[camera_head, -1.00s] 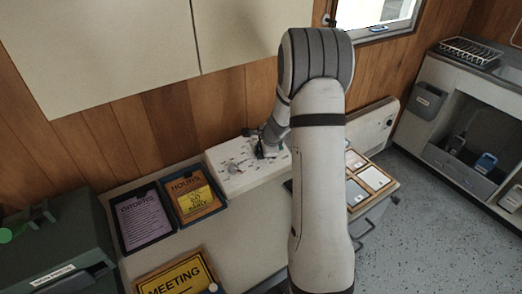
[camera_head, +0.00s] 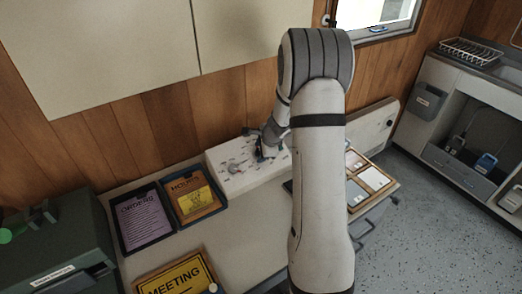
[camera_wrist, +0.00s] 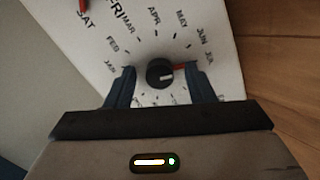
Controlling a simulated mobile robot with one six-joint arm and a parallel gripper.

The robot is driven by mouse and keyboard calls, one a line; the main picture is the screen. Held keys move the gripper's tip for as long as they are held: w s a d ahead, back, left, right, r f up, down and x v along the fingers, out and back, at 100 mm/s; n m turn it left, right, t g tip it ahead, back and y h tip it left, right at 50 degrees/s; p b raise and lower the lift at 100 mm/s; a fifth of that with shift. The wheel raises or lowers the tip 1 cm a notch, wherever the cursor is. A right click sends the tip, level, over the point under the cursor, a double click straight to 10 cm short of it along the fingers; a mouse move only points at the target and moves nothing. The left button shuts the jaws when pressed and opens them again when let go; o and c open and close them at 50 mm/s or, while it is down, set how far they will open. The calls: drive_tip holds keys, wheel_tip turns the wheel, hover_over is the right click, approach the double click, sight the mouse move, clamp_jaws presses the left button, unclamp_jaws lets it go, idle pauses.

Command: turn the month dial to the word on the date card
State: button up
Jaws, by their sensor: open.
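The month dial (camera_wrist: 160,73) is a round black knob on a white panel (camera_wrist: 225,40), ringed by month names; FEB, MAR, APR, MAY, JUN and JUL show in the wrist view. A red pointer at the knob's right side points roughly toward JUL; a pale mark shows on the knob's face. My gripper (camera_wrist: 163,86) is open, one finger on each side of the knob, with gaps visible on both sides. In the head view my gripper (camera_head: 263,153) is at the white panel (camera_head: 225,180), partly hidden by my arm. I cannot identify a date card.
FRI and SAT lettering shows beside the months in the wrist view. Left of the panel lie an ORDERS board (camera_head: 145,218), an HOURS board (camera_head: 178,183) with a yellow note (camera_head: 194,201), and a MEETING sign (camera_head: 180,278). A wooden wall (camera_head: 180,125) stands close behind.

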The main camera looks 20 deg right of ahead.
drive_tip(key=p+v, duration=0.1)
drive_tip(key=v, duration=0.6)
drive_tip(key=shift+s+r, duration=0.15)
drive_tip(key=shift+r, duration=0.15)
drive_tip(key=shift+d, duration=0.1)
drive_tip(key=s+a+r+n+g, duration=0.2)
drive_tip(key=s+a+r+n, duration=0.9)
drive_tip(key=s+a, duration=0.15)
drive_tip(key=s+a+r+n+g+h, duration=0.1)
drive_tip(key=s+r+n, duration=0.1)
drive_tip(key=s+n, duration=0.7)
drive_tip(key=s, duration=0.7)
drive_tip(key=shift+r+h, duration=0.25)
drive_tip(key=shift+h, duration=0.05)
drive_tip(key=shift+c, duration=0.2)
